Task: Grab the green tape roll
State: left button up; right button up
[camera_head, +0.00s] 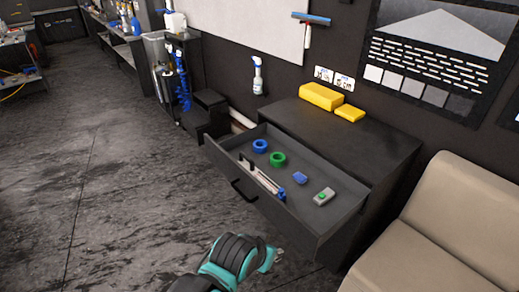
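The green tape roll (278,159) lies flat inside the open drawer (318,224), toward its back left part. A blue tape roll (260,146) lies just beyond it to the left. An arm of mine, which I take to be the left, comes in at the bottom, left of centre. Its teal and black gripper end (272,257) is over the floor in front of the drawer, apart from the tape roll. The fingers are too small and partly hidden to tell open from shut. My other gripper is out of view.
The drawer also holds a long tool (263,179), a small blue item (299,178) and a grey box with a green mark (323,196). Yellow blocks (321,97) sit on the black cabinet (384,146). A beige sofa (440,235) stands at the right. The floor at left is clear.

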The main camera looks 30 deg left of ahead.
aim_at(275, 156)
jog(key=z, duration=0.3)
jog(key=i+j+z, duration=0.1)
jog(key=j+z, duration=0.3)
jog(key=j, duration=0.15)
jog(key=j+z, duration=0.35)
jog(key=j, duration=0.2)
jog(key=j+z, duration=0.1)
jog(key=j, duration=0.85)
jog(key=k+j, duration=0.1)
jog(key=j, duration=0.85)
jog(key=j+z, duration=0.15)
jog(key=j, duration=0.8)
